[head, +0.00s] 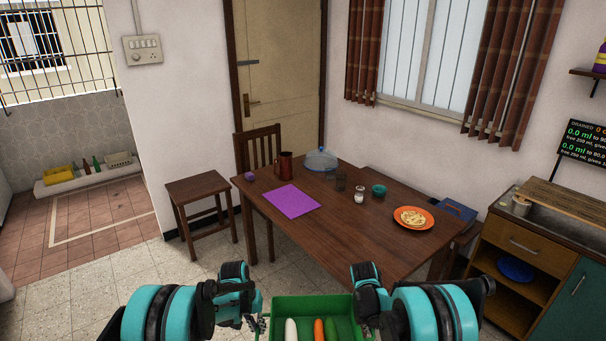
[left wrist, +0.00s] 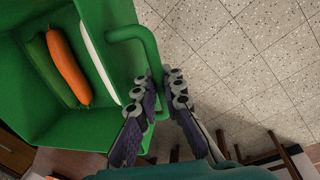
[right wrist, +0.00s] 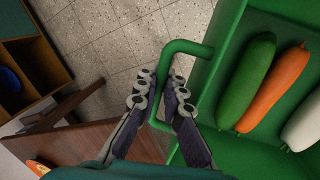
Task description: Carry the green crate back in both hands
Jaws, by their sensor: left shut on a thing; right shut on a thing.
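The green crate (head: 317,303) is at the bottom middle of the head view, between my two grippers. It holds a white radish (head: 291,331), an orange carrot (head: 319,331) and a green cucumber (head: 331,329). My left gripper (left wrist: 165,97) is shut on the crate's handle (left wrist: 128,33) at one end. My right gripper (right wrist: 160,100) is shut on the handle (right wrist: 186,46) at the opposite end. Speckled floor shows beneath the crate in both wrist views, so it is held in the air. In the head view the fingertips are partly hidden by my arms.
A wooden table (head: 335,230) stands ahead with a purple mat (head: 290,201), an orange plate (head: 413,218), cups and a jug. A stool (head: 199,192) is at its left. A cabinet (head: 524,254) stands at right. The tiled floor (head: 190,270) at left is clear.

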